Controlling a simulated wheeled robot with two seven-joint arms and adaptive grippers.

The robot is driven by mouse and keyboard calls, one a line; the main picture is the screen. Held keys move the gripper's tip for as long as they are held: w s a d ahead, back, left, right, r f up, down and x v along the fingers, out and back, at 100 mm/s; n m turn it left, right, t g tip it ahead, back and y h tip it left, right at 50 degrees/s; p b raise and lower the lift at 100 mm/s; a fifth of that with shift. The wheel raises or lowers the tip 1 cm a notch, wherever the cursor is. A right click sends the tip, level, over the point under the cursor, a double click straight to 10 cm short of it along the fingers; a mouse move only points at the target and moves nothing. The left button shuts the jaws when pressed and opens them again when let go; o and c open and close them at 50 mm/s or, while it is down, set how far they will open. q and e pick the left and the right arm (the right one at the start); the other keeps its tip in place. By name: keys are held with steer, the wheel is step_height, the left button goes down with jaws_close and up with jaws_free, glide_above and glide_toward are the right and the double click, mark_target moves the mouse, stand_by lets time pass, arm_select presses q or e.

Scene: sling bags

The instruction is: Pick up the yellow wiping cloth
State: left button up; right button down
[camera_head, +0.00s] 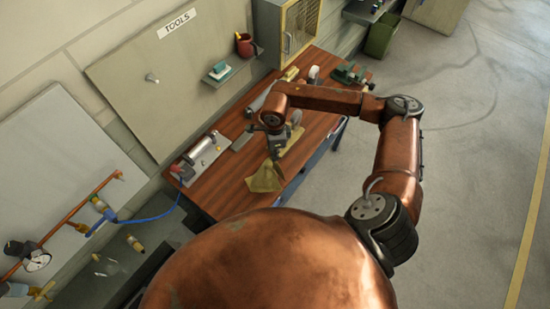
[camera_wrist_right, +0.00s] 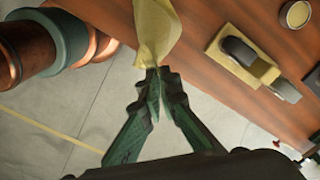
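The yellow wiping cloth (camera_head: 264,179) shows below my right gripper (camera_head: 275,150) in the head view, near the front edge of the wooden workbench (camera_head: 225,190). In the right wrist view, the cloth (camera_wrist_right: 158,28) narrows to a pinched end between the fingertips of my right gripper (camera_wrist_right: 160,72). The fingers are closed together on that end, and the cloth spreads away from them. I cannot tell whether its far part touches the bench. My left gripper is not in view.
A metal cylinder on a plate (camera_head: 203,153) lies at the bench's left end. A yellow block with a dark tool (camera_wrist_right: 250,62) and a round tin (camera_wrist_right: 296,14) sit on the bench. A yellow cabinet (camera_head: 290,28) stands behind. Open floor (camera_head: 470,130) lies to the right.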

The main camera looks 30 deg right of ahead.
step_height(320, 180, up, 18)
steer(key=p, duration=0.5)
steer(key=shift+f, duration=0.15)
steer(key=shift+d, duration=0.1)
